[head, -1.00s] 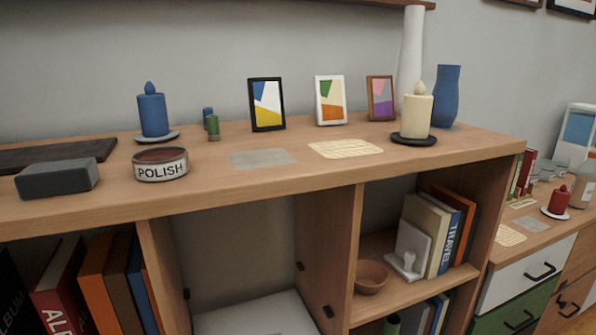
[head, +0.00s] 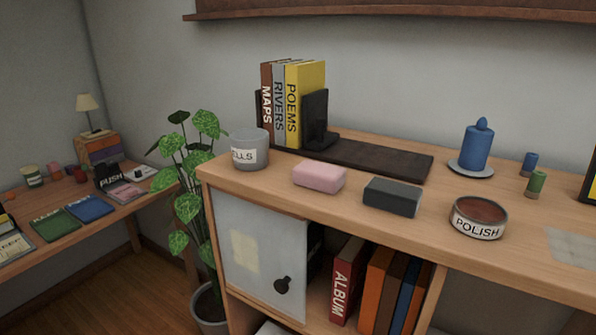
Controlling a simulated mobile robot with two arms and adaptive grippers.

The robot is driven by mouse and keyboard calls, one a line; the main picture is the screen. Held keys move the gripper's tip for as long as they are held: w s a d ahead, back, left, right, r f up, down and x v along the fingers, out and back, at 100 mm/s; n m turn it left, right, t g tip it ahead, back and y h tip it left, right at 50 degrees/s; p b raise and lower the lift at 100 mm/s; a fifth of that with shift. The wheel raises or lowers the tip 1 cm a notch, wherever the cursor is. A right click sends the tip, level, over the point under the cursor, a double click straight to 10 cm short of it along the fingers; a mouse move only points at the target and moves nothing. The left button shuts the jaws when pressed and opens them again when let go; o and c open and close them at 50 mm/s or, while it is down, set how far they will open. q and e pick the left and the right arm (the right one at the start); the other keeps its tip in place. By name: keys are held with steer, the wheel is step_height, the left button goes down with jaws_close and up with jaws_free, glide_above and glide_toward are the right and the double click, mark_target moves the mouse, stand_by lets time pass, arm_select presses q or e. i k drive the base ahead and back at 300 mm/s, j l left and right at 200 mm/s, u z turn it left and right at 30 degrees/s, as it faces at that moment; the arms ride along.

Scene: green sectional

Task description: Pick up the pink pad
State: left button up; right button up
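The pink pad (head: 319,177) is a small rounded block lying flat on the wooden shelf top (head: 283,205), near its front edge. A dark grey block (head: 391,197) lies just to its right, with a gap between them. A grey cup with a partly readable label (head: 249,150) stands to its left. Neither of my grippers shows in the head view.
Books (head: 292,102) stand in a black bookend (head: 315,120) on a dark tray (head: 379,160) behind the pad. A polish tin (head: 478,217) and a blue candle (head: 477,147) are farther right. A plant (head: 191,140) stands left of the shelf.

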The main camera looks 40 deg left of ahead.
mark_target(329, 179)
steer(key=u, duration=1.1)
